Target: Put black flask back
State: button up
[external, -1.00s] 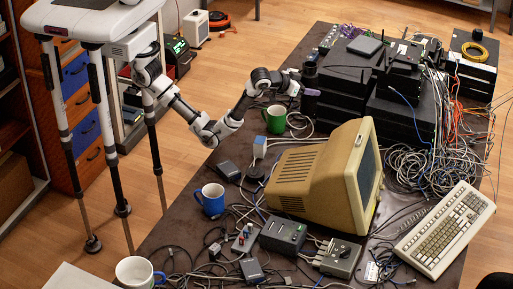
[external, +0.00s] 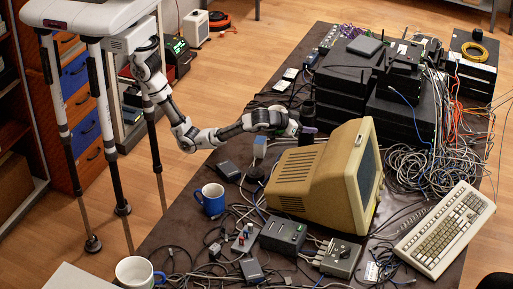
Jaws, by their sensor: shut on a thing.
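My gripper (external: 301,130) is at the end of my outstretched arm, above the table beside the back of the beige monitor. It is shut on the black flask (external: 308,113), which is upright with its dark upper part standing above the fingers. A pale purple part shows at the grip. The flask's lower end is hard to make out, and I cannot tell whether it touches the table.
The beige monitor (external: 322,178) stands just in front of the flask. Stacked black network boxes (external: 345,68) are behind it. A blue mug (external: 212,198) and a white mug (external: 134,272) stand nearer. Cables cover much of the table (external: 178,212).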

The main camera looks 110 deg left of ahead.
jog(key=shift+f, duration=1)
jog(key=shift+f, duration=0.2)
jog(key=o, duration=1.4)
jog(key=shift+r, duration=0.1)
jog(key=shift+r, duration=0.2)
jog(key=b+v, duration=0.3)
jog(key=v, duration=0.9)
jog(key=shift+f, duration=0.2)
